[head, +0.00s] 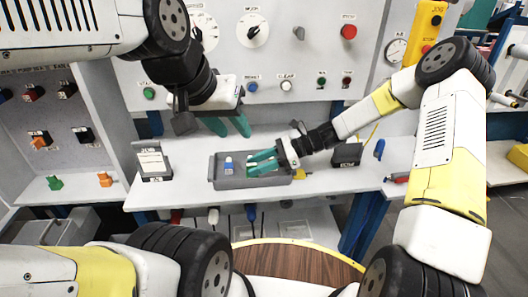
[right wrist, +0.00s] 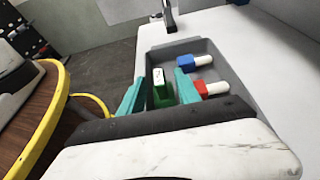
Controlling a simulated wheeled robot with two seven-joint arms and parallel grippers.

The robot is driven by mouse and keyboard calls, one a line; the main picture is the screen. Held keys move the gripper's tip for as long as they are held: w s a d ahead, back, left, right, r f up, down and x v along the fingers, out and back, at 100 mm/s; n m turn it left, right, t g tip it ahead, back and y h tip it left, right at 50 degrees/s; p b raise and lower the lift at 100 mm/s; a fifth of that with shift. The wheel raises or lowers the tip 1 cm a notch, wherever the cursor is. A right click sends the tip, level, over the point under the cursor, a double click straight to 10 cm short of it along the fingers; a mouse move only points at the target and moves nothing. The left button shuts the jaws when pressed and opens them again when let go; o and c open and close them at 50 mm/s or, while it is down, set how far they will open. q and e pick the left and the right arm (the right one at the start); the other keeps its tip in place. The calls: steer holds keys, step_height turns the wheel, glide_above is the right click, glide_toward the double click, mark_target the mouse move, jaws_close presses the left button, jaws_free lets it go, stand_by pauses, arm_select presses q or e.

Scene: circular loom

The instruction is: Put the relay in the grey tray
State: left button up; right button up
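The grey tray (head: 278,181) sits on the white bench and also shows in the right wrist view (right wrist: 222,62). A green block with a white marked face, which looks like the relay (right wrist: 161,90), is between my right gripper's fingers. It appears to be inside the tray, but its contact with the floor is hidden. My right gripper (right wrist: 160,84) reaches into the tray from the right in the head view (head: 260,160). A gap shows between its left finger and the block. My left gripper (head: 229,127) is open and empty, above and behind the tray.
A blue-and-white part (right wrist: 187,63) and a red-and-white part (right wrist: 208,88) lie in the tray. A small sign stand (head: 153,162) is left of the tray and a dark box (head: 347,154) is right of it. The control panel (head: 275,60) rises behind.

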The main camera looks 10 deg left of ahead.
steer(key=shift+v, duration=3.9)
